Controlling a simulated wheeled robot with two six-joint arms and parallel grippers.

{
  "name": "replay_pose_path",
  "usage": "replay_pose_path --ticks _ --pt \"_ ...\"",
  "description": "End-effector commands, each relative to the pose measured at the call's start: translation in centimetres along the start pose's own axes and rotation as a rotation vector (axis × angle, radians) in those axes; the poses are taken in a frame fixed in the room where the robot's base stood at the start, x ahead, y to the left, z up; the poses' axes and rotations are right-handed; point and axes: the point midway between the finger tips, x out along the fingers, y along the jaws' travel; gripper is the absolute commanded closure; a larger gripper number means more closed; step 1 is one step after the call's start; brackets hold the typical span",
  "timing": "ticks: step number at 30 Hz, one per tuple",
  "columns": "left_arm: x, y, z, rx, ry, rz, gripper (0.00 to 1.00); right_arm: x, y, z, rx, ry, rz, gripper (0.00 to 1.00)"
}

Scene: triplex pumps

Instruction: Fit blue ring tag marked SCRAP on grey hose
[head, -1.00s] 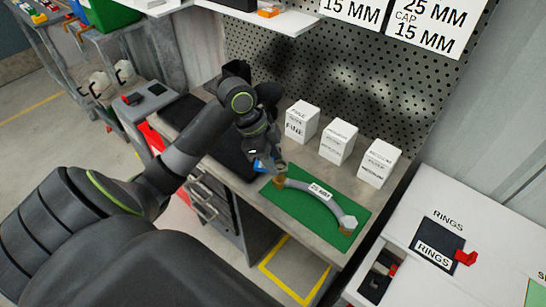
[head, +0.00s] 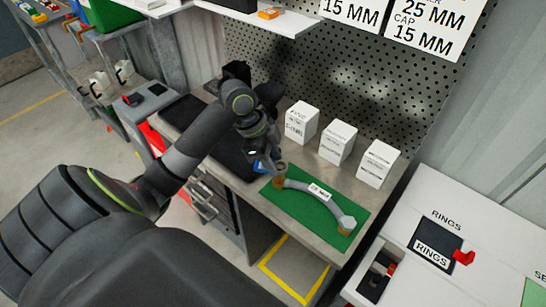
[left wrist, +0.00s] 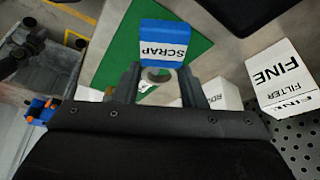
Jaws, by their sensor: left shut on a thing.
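The grey hose (head: 334,206) lies curved on a green mat (head: 292,208) on the bench, with brass-coloured ends and a white label. My left gripper (head: 277,168) is shut on the blue ring tag marked SCRAP (head: 262,165), at the hose's left end. In the left wrist view the tag's blue plate (left wrist: 166,42) sticks out beyond the fingertips (left wrist: 158,75), with its ring between them. I cannot tell whether the ring is around the hose end or just above it. My right gripper is not in view.
White filter boxes (head: 337,142) stand behind the mat, before a perforated back panel (head: 350,85). At the right is a white surface with a dark RINGS pad (head: 436,243) and a red piece (head: 464,257). The mat's right part is clear apart from the hose.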

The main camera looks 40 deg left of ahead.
Motion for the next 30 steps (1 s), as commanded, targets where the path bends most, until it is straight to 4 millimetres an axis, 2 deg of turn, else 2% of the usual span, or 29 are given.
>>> replay_pose_path --ticks 13,30 --pt "0.1 0.0 0.1 -0.001 0.0 0.0 0.86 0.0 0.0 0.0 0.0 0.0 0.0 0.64" --pt "1.5 0.0 0.6 -0.001 0.0 0.001 0.86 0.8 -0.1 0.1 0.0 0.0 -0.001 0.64"
